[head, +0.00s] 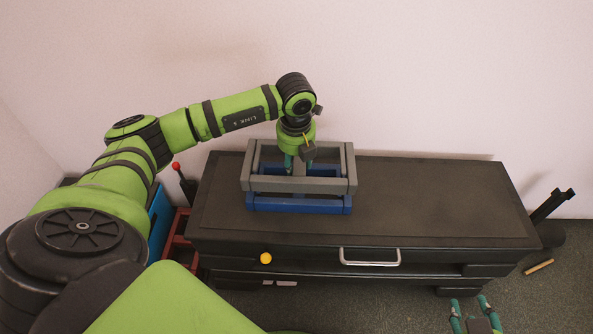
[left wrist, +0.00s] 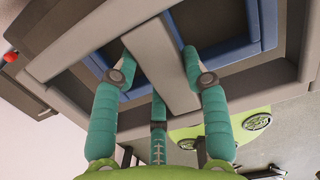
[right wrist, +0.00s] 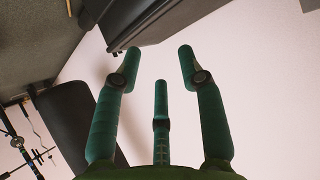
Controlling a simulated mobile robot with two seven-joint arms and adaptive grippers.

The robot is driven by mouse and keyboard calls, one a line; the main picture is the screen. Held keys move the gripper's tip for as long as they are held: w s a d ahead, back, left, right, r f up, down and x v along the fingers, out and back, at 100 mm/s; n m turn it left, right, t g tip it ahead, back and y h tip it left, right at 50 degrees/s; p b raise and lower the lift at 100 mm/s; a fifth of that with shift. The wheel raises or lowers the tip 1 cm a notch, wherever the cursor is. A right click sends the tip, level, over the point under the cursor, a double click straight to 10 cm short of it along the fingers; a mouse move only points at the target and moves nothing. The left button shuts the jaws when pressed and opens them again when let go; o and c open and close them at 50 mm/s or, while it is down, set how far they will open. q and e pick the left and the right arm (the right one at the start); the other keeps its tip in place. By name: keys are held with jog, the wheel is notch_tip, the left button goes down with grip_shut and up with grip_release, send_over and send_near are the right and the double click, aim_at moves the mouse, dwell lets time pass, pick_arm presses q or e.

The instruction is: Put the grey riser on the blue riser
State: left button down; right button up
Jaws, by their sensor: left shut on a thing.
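The grey riser (head: 300,185) is an open rectangular frame with a middle bar. It is right above the blue riser (head: 300,206), which stands on the dark cabinet top. My left gripper (head: 299,166) points down into the grey riser and is shut on its middle bar. The left wrist view shows the fingers on both sides of that grey bar (left wrist: 160,65), with the blue riser (left wrist: 238,50) beyond it. I cannot tell whether the two risers touch. My right gripper (head: 472,308) is open and empty, low at the right; its spread fingers show in the right wrist view (right wrist: 159,65).
The dark cabinet (head: 430,205) is bare to the right of the risers. Its front has a silver handle (head: 370,257) and a yellow knob (head: 265,258). A blue and a red crate (head: 178,243) stand on the floor at its left. A wall is behind.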

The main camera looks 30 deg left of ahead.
aim_at(297, 170)
pick_arm(q)
notch_tip(297, 170, down, 3)
jog(key=shift+f+b, duration=0.2)
jog(key=shift+b, duration=0.25)
jog(key=shift+f, duration=0.1)
pick_arm(e)
notch_tip(297, 170, up, 5)
jog(key=w+a+t+y, duration=0.1)
jog(key=w+a+t, duration=0.1)
jog(key=w+t, duration=0.1)
jog(key=shift+a+r+n, duration=0.15)
jog(key=shift+r+n, duration=0.05)
jog(key=shift+n, duration=0.1)
pick_arm(q)
jog(key=shift+f, duration=0.15)
pick_arm(e)
jog(key=shift+a+r+t+y, duration=0.15)
jog(key=shift+r+t+y, duration=0.15)
jog(key=shift+r+t, duration=0.15)
